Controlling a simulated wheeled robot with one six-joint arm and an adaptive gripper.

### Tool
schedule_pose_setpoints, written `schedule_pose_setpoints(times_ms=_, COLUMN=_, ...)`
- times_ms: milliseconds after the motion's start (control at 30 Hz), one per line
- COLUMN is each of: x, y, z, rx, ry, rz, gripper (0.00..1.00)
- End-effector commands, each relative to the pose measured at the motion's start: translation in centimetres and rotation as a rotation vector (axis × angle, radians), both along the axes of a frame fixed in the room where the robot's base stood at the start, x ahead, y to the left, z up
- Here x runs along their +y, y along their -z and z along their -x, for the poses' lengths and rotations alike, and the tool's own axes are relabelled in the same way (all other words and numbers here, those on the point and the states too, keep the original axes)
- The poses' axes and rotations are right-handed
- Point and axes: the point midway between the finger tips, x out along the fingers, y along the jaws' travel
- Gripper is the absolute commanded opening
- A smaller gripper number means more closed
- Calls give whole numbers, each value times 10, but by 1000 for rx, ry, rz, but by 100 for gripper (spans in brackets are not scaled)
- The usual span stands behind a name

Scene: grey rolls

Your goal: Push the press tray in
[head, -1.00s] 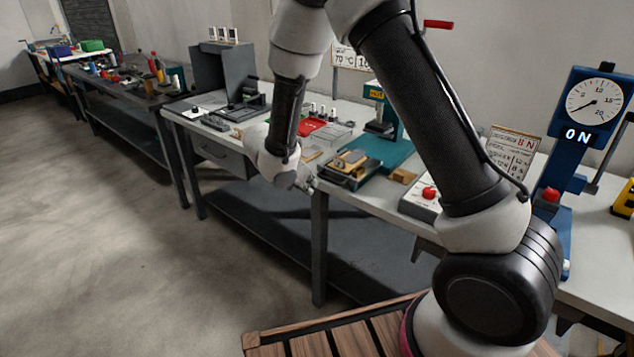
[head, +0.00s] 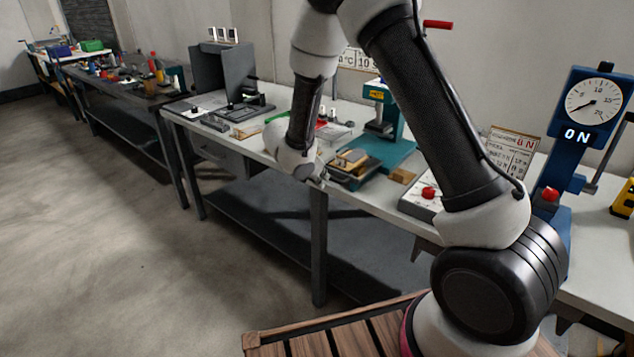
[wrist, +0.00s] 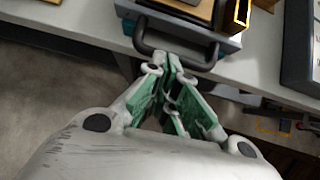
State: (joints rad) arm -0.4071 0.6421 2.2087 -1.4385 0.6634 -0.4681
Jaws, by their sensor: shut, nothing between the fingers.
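The press tray (head: 352,183) is dark and carries tan blocks. It sticks out at the front edge of the press's teal base (head: 395,160), with the green press (head: 380,98) standing behind. In the wrist view the tray (wrist: 190,28) is at the top, with a dark bar handle (wrist: 180,63) on its near side. My gripper (wrist: 172,62) is shut and empty, its green fingertips right at the handle. I cannot tell whether they touch it. In the head view my gripper (head: 321,179) is just left of the tray, and my wrist hides part of the bench.
A control box with a red button (head: 428,192) is right of the tray. A blue force gauge (head: 590,105) stands further right. A grey stand (head: 222,75) and small parts are at the left. The floor (head: 110,230) in front is clear.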

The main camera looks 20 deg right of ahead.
Motion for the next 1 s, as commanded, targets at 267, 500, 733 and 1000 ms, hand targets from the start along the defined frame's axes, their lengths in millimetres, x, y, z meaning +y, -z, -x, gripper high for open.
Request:
schedule_pose_setpoints(times_ms=267, x=-51, y=1, z=-35, rx=1, ry=5, rz=1, gripper=0)
schedule_pose_setpoints(times_ms=500, x=-92, y=1, z=-65, rx=1, ry=3, rz=1, gripper=0)
schedule_pose_setpoints(times_ms=733, x=-118, y=0, z=-85, rx=1, ry=2, rz=1, gripper=0)
schedule_pose_setpoints(times_ms=1000, x=-129, y=0, z=-94, rx=1, ry=0, rz=1, gripper=0)
